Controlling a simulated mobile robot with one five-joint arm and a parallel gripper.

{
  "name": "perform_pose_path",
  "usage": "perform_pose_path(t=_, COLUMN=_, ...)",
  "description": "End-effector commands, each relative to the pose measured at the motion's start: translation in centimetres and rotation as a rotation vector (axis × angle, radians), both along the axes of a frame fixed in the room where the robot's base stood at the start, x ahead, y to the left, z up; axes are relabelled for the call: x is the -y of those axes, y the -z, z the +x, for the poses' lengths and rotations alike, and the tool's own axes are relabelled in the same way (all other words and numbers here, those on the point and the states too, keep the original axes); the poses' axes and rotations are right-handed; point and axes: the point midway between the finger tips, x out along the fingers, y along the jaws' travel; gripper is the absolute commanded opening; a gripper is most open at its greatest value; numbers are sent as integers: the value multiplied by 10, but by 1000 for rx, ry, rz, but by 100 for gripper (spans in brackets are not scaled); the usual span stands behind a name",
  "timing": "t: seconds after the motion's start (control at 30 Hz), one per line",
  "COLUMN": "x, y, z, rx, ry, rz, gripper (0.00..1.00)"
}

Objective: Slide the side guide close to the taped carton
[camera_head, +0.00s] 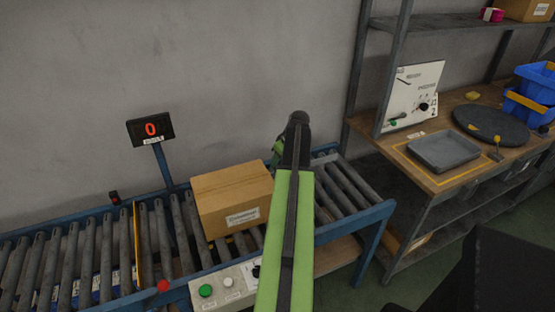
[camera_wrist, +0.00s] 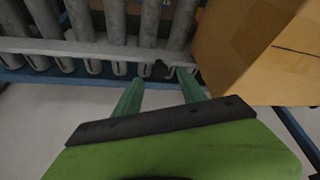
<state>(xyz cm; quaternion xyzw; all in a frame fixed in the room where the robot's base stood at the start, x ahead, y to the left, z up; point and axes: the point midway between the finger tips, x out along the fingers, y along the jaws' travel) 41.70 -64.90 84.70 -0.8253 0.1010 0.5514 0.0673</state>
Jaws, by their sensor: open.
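The taped carton (camera_head: 232,198) is a brown box with a white label, sitting on the roller conveyor. Part of it shows at the right of the wrist view (camera_wrist: 255,50). A pale grey rail (camera_wrist: 90,48), which looks like the side guide, crosses the roller ends in the wrist view, with a small dark knob (camera_wrist: 160,69) at its edge. In the head view I cannot make out this rail. My gripper (camera_wrist: 160,78) is open, its green fingers on either side of the knob, left of the carton in that view. In the head view my arm hides most of it.
The conveyor (camera_head: 90,268) has a blue frame and a yellow crossbar (camera_head: 137,245). A display (camera_head: 151,129) reading 0 stands behind it. A control panel (camera_head: 225,287) with a green button is at the front. A wooden bench (camera_head: 415,158) with a grey tray (camera_head: 444,152) stands at right.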

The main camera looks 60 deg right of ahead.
Motion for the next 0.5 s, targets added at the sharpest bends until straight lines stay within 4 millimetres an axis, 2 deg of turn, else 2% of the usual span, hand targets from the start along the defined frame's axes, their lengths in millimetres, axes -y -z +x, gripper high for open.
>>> perform_pose_path(t=0.03, x=-2, y=-22, z=-5, rx=0, ry=1, rz=0, gripper=48)
perform_pose_path(t=0.5, x=-12, y=-123, z=-45, rx=0, ry=2, rz=1, gripper=48)
